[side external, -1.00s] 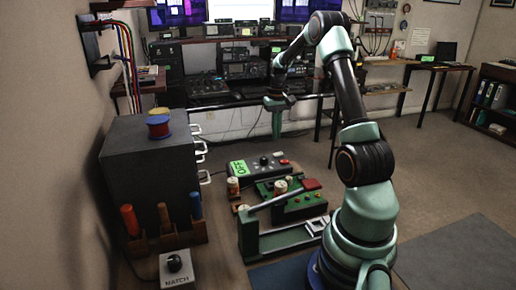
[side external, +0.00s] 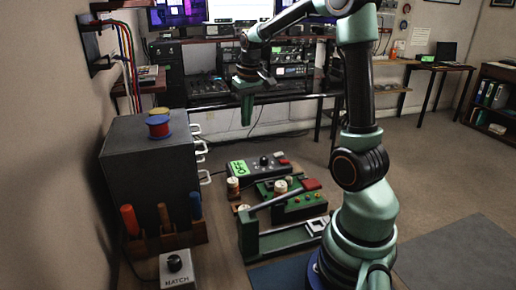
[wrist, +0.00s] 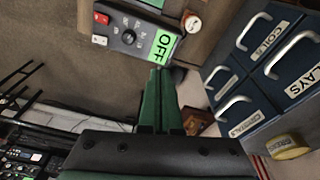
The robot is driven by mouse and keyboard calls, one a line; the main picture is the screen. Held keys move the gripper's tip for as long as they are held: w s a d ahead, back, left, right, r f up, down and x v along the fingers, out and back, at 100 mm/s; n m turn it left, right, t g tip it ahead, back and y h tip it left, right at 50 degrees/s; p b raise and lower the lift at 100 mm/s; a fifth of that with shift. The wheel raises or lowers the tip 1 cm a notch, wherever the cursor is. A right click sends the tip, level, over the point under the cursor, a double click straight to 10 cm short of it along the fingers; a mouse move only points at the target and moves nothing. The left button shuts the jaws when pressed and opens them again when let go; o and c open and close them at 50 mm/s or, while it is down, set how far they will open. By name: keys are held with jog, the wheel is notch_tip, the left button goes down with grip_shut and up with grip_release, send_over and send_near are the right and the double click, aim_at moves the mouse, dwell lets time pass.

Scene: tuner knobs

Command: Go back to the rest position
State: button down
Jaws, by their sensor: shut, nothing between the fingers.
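My gripper (side external: 246,112) hangs fingers down, high above the floor area behind the bench, in the side external view. It is shut and empty; in the wrist view its green fingers (wrist: 161,95) lie together. A tuner box (side external: 258,165) with a green display reading OFF sits on the bench below it, and it also shows at the top of the wrist view (wrist: 128,32). The fingers are apart from the box and everything else.
Green equipment (side external: 290,232), a tool rack (side external: 172,238) and a MATCH knob box (side external: 176,268) are on the bench. A radio desk (side external: 270,95) stands behind.

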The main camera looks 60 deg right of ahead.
jog(key=s+a+r+n+t, duration=0.2)
jog(key=s+a+n, duration=0.1)
jog(key=a, duration=0.8)
jog(key=s+a+r+n+t+y, duration=0.1)
jog(key=s+a+n+t, duration=0.1)
jog(key=a, duration=0.9)
jog(key=s+n, duration=0.1)
jog(key=s, duration=0.1)
jog(key=shift+s+a+r, duration=0.25)
jog(key=shift+s+r, duration=0.05)
jog(key=shift+r, duration=0.1)
